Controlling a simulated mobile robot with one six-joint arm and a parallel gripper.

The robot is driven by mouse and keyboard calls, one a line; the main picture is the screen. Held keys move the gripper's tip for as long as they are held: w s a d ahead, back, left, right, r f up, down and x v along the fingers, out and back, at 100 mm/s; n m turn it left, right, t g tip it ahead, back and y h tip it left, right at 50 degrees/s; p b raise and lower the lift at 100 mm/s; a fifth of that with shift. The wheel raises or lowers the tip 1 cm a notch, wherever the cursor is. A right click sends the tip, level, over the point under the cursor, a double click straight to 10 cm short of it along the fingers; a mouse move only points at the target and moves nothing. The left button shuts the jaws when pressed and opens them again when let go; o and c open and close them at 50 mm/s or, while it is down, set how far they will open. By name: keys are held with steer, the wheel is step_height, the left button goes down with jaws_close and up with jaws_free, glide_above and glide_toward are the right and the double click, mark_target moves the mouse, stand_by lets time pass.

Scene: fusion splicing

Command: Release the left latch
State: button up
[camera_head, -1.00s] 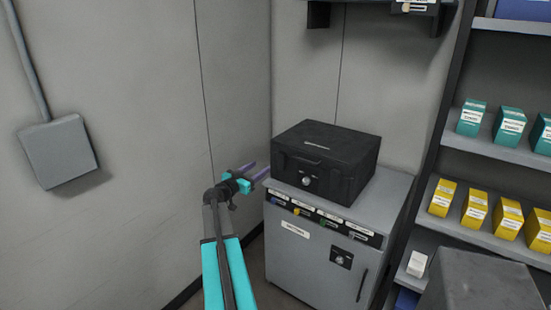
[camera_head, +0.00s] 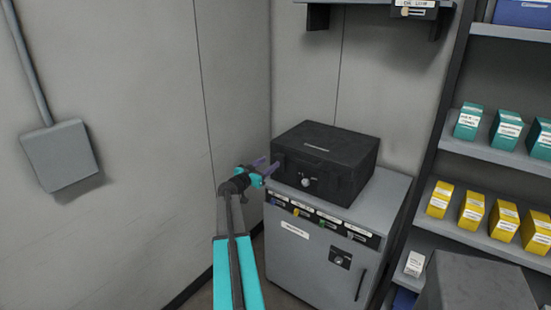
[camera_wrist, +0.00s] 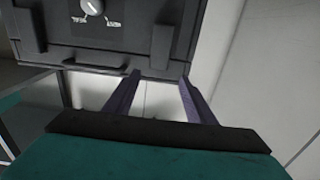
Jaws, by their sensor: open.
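The black case (camera_head: 325,150) sits closed on the grey cabinet. Its front carries a round light knob (camera_head: 306,182), which also shows at the top edge of the wrist view (camera_wrist: 92,6). The left latch (camera_wrist: 162,44) is a dark upright bar on the case front, on the right in the turned wrist view. My gripper (camera_head: 268,165) is open and empty at the case's left front corner. In the wrist view its two purple fingers (camera_wrist: 158,77) point toward the left latch, with their tips just short of it or close beside it; contact cannot be told.
The grey cabinet (camera_head: 300,265) has a row of small labelled items along its top front. A wall stands close on the left, with a grey box (camera_head: 60,157). Shelves on the right hold teal boxes (camera_head: 507,130) and yellow boxes (camera_head: 473,210).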

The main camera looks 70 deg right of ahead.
mark_target(279, 156)
steer(key=shift+p+x, duration=1.25)
steer(key=shift+x, duration=2.2)
